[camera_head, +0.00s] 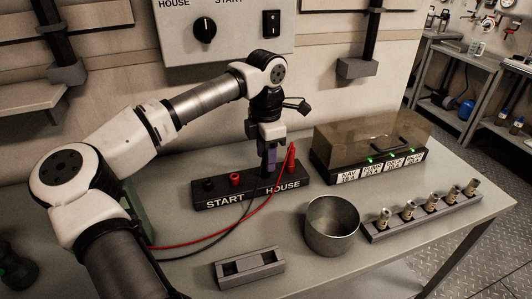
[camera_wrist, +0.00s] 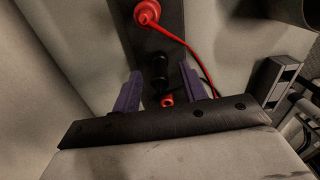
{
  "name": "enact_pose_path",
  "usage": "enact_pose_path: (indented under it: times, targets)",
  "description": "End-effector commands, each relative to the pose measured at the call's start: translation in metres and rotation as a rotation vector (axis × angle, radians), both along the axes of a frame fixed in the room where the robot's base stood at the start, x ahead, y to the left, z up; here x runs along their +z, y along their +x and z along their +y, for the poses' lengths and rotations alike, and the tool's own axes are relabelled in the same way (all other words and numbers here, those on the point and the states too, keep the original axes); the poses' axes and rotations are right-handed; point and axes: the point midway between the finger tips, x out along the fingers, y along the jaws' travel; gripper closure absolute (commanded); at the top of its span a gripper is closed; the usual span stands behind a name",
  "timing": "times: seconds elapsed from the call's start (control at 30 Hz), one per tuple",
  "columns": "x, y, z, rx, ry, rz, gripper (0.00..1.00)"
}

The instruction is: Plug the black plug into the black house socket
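The black socket block (camera_head: 225,201) lies on the bench, lettered START on the left and HOUSE on the right. A red plug (camera_head: 291,158) stands upright in the red house socket; it also shows in the wrist view (camera_wrist: 147,12). My gripper (camera_head: 269,172) points down over the black house socket. In the wrist view its purple fingers (camera_wrist: 160,88) are spread apart. A black plug-like shape (camera_wrist: 160,62) stands between them, with clear space on both sides. It appears to be at the black house socket; its seating depth is hidden. The START sockets, black (camera_head: 208,184) and red (camera_head: 235,179), look empty.
A metal cup (camera_head: 332,228) stands right of the block. A grey slotted holder (camera_head: 248,269) lies in front. A rack with several cylinders (camera_head: 425,218) and a smoky box with green lights (camera_head: 370,150) are at the right. Red and black cables cross the bench leftward.

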Motion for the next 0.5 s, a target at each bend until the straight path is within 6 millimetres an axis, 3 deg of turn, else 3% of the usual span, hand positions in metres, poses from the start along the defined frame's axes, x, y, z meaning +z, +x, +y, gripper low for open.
enact_pose_path:
  times: [0.27,0.5]
  targets:
    - [0.002,0.0,0.0,0.0,0.0,-0.001,0.57]
    - [0.037,0.001,0.0,0.001,0.001,-0.004,0.57]
